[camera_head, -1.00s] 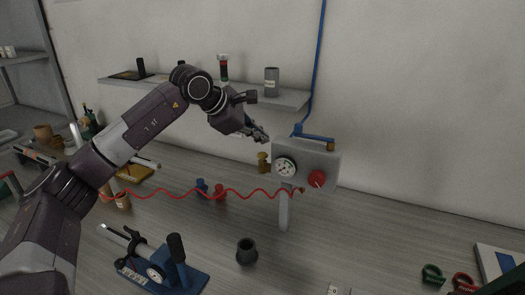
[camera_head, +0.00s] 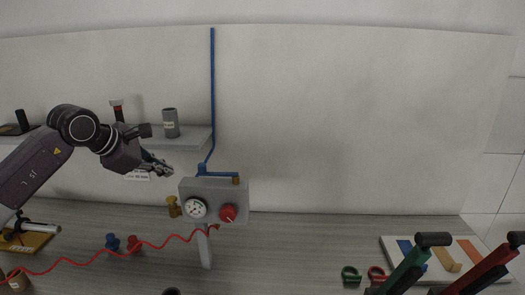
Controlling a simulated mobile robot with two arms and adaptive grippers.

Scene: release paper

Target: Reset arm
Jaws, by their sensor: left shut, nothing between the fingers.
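My left arm comes in from the left edge, and its gripper (camera_head: 158,168) hangs in front of the wall. The fingers are shut with nothing between them. In the picture they sit just up and left of a grey box (camera_head: 213,187) with a white dial (camera_head: 195,208) and a red knob (camera_head: 227,213). The gripper appears apart from the box; the depth between them is hard to judge. My right arm and gripper are not in view.
A shelf (camera_head: 190,137) holding a grey cylinder (camera_head: 170,122) is behind the arm. A red coiled cord (camera_head: 98,252) runs to the box. A blue pipe (camera_head: 212,90) climbs the wall. Green (camera_head: 405,270) and red (camera_head: 490,268) handled tools stand front right. The table right of the box (camera_head: 300,240) is clear.

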